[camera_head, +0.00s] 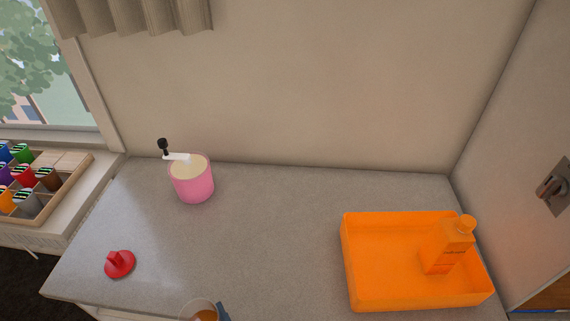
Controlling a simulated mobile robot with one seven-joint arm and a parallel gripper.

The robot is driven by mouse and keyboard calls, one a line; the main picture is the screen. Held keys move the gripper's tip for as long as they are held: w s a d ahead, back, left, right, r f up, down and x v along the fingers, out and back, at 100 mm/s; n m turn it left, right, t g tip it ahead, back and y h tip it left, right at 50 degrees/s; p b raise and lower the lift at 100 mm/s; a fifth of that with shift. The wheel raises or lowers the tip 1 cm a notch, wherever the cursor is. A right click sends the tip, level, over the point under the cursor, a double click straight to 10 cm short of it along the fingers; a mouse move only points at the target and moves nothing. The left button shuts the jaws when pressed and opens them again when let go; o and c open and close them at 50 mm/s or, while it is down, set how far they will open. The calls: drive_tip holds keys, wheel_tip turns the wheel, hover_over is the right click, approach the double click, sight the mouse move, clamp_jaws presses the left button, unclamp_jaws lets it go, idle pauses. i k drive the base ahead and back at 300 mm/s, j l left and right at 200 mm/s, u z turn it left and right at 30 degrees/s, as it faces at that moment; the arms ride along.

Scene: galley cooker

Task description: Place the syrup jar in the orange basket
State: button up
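The orange basket (356,291) stands on the right part of the grey counter. An orange bottle with a round cap (446,249) stands inside it, towards its right side. A clear round vessel with amber contents (199,309), which looks like the syrup jar, is at the bottom edge of the view. Its lower part is cut off. A small blue-grey piece (223,313) touches or overlaps its right side; I cannot tell whether it is a handle. No part of my gripper shows clearly.
A pink pot (192,187) with pale contents and a black-tipped white piece stands at the back left. A red knobbed lid-like piece (120,264) lies at the front left. A divided tray (45,190) is at far left. The counter's middle (275,235) is clear.

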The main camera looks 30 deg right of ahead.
sight(378, 265)
drive_tip(key=k+z, duration=0.3)
drive_tip(key=k+l+z, duration=0.1)
drive_tip(key=z, duration=0.15)
drive_tip(key=j+z, duration=0.1)
drive_tip(key=z, duration=2.7)
drive_tip(key=k+j, duration=0.25)
drive_tip(key=j, duration=0.2)
drive_tip(key=k+j, duration=0.3)
drive_tip(key=j, duration=0.15)
drive_tip(key=k+j+z, duration=0.1)
drive_tip(key=k+j, duration=0.15)
drive_tip(key=j, duration=0.25)
drive_tip(key=k+j, duration=0.25)
drive_tip(key=j, duration=0.2)
drive_tip(key=k+j+z, duration=0.1)
drive_tip(key=k+j, duration=0.2)
drive_tip(key=i+j, duration=0.2)
drive_tip(key=i, duration=0.2)
